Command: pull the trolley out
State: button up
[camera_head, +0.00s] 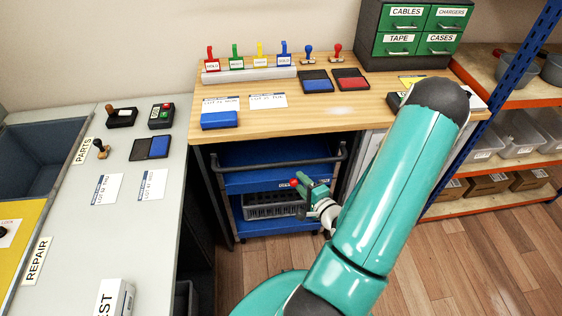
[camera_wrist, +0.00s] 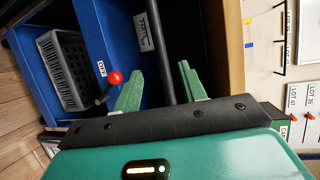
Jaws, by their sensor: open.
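The blue trolley (camera_head: 262,180) stands in the bay under the wooden bench. A dark handle bar (camera_head: 280,161) runs across its front; in the wrist view the bar (camera_wrist: 161,40) runs lengthwise between my finger lines. My gripper (camera_head: 306,184) is open and empty in front of the trolley, appearing just below the bar in the head view. In the wrist view its two green fingers (camera_wrist: 160,76) stand apart on either side of the bar. Whether the bar lies within finger depth I cannot tell. A red ball knob (camera_wrist: 115,77) sits close beside one finger.
A grey crate (camera_head: 272,204) sits on the trolley's lower shelf. The wooden bench top (camera_head: 360,122) above holds stamps and ink pads. A grey bench (camera_head: 90,240) stands left, and shelving (camera_head: 500,104) right. Wooden floor (camera_head: 450,270) is open at the lower right.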

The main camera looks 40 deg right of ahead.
aim_at(285, 166)
jog(key=x, duration=1.3)
jog(key=shift+w, duration=0.35)
grip_shut()
